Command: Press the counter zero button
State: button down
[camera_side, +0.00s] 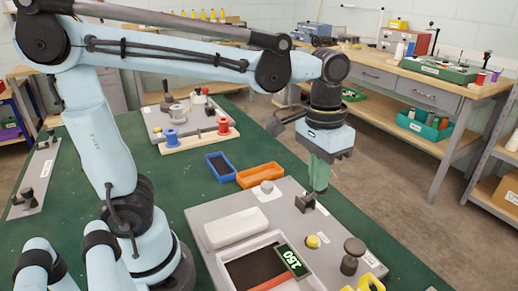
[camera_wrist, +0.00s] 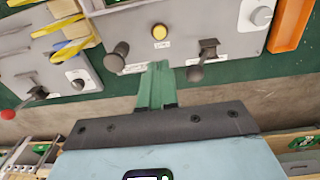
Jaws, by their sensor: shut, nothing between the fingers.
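A round yellow button (camera_side: 312,241) sits on the grey panel (camera_side: 210,212) beside a small tilted counter display (camera_side: 292,261) with lit digits. The button also shows in the wrist view (camera_wrist: 159,32), with a pale label just below it. My gripper (camera_side: 318,190) has green fingers pressed together and pointing down, with nothing between them. In the side view the tips are beyond the button, close to a small dark lever (camera_side: 305,203). In the wrist view the fingertips (camera_wrist: 158,66) are just below the button in the picture, apart from it.
A dark round knob (camera_side: 353,254) stands to the right of the button. A white block (camera_side: 235,228) and a dark recess (camera_side: 260,268) are on its left. Blue (camera_side: 220,166) and orange (camera_side: 260,175) trays lie behind the panel. A yellow item (camera_side: 362,285) is at the front.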

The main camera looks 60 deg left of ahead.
aim_at(313, 239)
jog(key=f, duration=1.4)
jog(key=shift+w+d, duration=0.2)
jog(key=shift+f, duration=1)
notch_tip(313, 239, up, 14)
jog(key=shift+s+a+r, duration=0.15)
jog(key=shift+a+r, duration=0.05)
jog(key=shift+r, duration=0.05)
dwell(0.4)
dwell(0.5)
